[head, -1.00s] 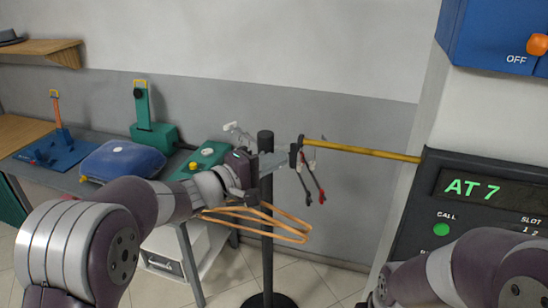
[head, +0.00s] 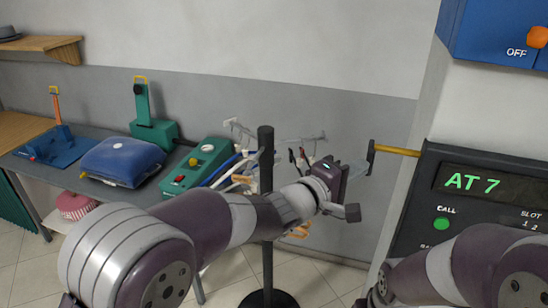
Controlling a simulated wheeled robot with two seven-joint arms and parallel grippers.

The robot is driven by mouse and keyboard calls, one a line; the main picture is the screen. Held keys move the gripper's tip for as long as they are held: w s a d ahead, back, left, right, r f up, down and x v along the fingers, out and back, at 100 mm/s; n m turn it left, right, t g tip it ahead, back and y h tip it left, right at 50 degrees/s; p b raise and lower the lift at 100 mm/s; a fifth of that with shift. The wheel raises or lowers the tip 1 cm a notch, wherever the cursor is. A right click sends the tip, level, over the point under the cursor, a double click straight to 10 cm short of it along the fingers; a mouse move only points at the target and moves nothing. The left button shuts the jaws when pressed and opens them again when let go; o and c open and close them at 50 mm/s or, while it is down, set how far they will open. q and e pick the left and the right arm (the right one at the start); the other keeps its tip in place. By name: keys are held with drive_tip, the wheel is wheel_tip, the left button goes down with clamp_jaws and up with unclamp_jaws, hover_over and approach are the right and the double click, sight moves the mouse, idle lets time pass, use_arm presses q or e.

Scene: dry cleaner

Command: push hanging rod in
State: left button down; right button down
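The hanging rod (head: 398,151) is a yellow bar. It comes out level from beside the dark panel at the right and ends in a black end plate (head: 371,158). Only a short length of it shows. My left gripper (head: 360,169) points right, with its fingertips at the left face of the end plate. They appear to touch it. The fingers overlap from this angle, so their opening is unclear. My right arm crosses the lower right corner, and its gripper is out of view.
A black post stand (head: 266,150) with hangers is behind my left forearm. A table (head: 62,172) at the left holds a blue cushion (head: 122,162) and green devices. The dark panel (head: 465,205) reads "AT 7" and has a green call button (head: 441,224). A blue box (head: 492,40) is above.

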use_arm(q)
drive_tip(key=s+d+b, duration=0.1)
drive_tip(key=s+d, duration=0.1)
drive_tip(key=d, duration=0.5)
drive_tip(key=shift+d+b, duration=0.2)
drive_tip(key=shift+b, duration=0.15)
drive_tip(key=shift+s, duration=0.1)
